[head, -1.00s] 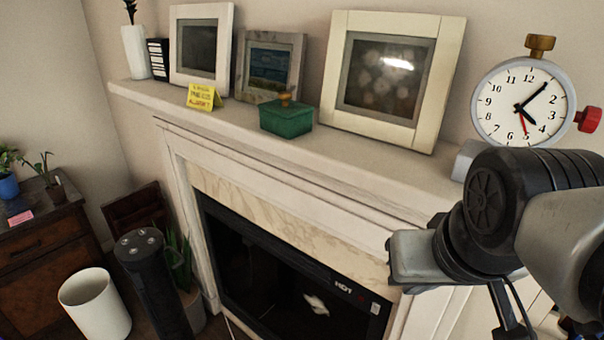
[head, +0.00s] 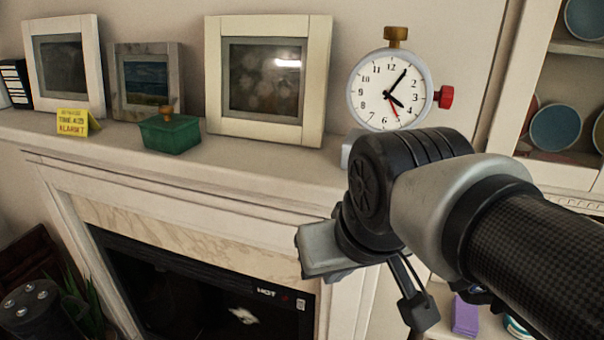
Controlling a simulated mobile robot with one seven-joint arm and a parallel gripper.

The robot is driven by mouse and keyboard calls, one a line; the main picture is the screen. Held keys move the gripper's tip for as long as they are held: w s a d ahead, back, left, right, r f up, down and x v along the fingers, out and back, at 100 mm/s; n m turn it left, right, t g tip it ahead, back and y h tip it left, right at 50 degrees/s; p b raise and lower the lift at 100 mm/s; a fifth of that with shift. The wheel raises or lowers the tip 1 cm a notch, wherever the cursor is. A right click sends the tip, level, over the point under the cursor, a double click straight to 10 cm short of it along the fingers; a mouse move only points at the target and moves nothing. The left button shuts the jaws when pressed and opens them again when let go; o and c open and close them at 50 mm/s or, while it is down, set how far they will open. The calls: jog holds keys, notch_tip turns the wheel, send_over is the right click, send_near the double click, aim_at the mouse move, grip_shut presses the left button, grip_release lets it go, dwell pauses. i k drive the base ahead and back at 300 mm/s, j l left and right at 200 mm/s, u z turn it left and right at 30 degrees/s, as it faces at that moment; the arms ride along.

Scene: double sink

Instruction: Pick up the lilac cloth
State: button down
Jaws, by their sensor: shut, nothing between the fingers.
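A small lilac object (head: 465,315) shows at the bottom right, low beside the fireplace. It looks like a folded cloth or a block; I cannot tell which. My gripper (head: 418,312) hangs below my wrist, to the left of the lilac object in the picture and apart from it. Its dark fingers are partly hidden by my own arm. It is shut and holds nothing.
A white mantelpiece (head: 250,167) carries picture frames (head: 270,75), a green box (head: 170,134), a yellow sign (head: 76,122) and a large clock (head: 390,90) close behind my arm. An open cabinet (head: 560,90) with plates stands at the right.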

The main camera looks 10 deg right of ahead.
aim_at(466, 318)
jog(key=j+z, duration=0.1)
jog(key=z, duration=1.65)
jog(key=i+l, duration=0.1)
jog(key=l, duration=0.4)
jog(key=l+u, duration=0.15)
jog(key=l, duration=0.35)
jog(key=i, duration=0.05)
